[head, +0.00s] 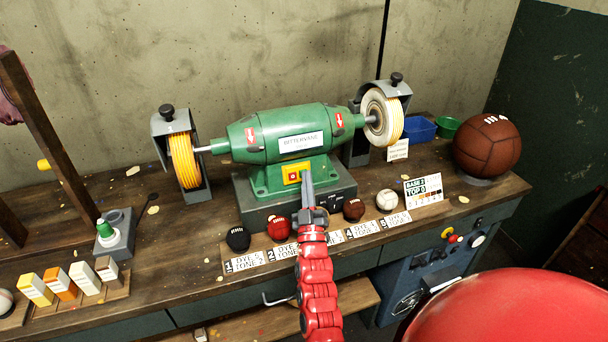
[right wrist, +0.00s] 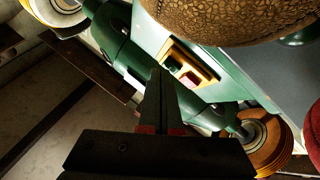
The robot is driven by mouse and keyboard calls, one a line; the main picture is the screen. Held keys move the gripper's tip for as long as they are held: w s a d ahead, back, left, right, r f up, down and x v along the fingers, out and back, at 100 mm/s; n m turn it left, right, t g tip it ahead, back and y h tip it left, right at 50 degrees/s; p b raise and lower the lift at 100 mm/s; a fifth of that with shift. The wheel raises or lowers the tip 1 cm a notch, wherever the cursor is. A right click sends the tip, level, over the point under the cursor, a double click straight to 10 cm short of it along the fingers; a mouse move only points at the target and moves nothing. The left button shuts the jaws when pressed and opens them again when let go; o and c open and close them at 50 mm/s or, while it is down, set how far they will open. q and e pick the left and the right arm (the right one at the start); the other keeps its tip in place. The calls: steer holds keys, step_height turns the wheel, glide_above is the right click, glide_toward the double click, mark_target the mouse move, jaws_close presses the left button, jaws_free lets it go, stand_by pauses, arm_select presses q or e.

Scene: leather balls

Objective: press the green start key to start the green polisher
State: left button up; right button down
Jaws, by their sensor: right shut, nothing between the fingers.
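The green polisher (head: 285,135) stands on a grey base at the back of the workbench, with an orange wheel (head: 184,160) on its left and a pale wheel (head: 383,116) on its right. Its yellow switch plate (head: 296,167) is on the front; a red key (head: 292,177) shows there. In the right wrist view the plate carries a green start key (right wrist: 173,65) beside a red key (right wrist: 191,79). My right gripper (head: 307,173) is shut and empty, its tips in front of the plate's right side. Contact with the green key cannot be told. My left gripper is out of view.
Small dark and red balls (head: 278,227) and a white ball (head: 387,201) line the bench in front of the polisher. A large brown ball (head: 487,146) stands at the right. A grey box with a green knob (head: 106,229) is at the left.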

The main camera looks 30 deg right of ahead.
steer(key=shift+w+f, duration=0.15)
steer(key=shift+f, duration=0.15)
stand_by(0.5)
steer(key=shift+f, duration=0.15)
steer(key=shift+s+a+f+y, duration=0.15)
steer(key=shift+s+f+y, duration=0.15)
steer(key=shift+s, duration=0.15)
steer(key=shift+s+r, duration=0.1)
steer(key=shift+s, duration=0.15)
steer(key=shift+s+a+r, duration=0.1)
steer(key=shift+s+r, duration=0.05)
steer(key=shift+s, duration=0.35)
steer(key=shift+s+a+r, duration=0.1)
steer(key=shift+s+r, duration=0.05)
steer(key=shift+s, duration=0.35)
steer(key=shift+s+a+r+p, duration=0.15)
steer(key=shift+s+r+p, duration=0.1)
steer(key=shift+s, duration=0.4)
steer(key=shift+s+a+r+p, duration=0.1)
steer(key=shift+s+r, duration=0.15)
steer(key=shift+s, duration=0.35)
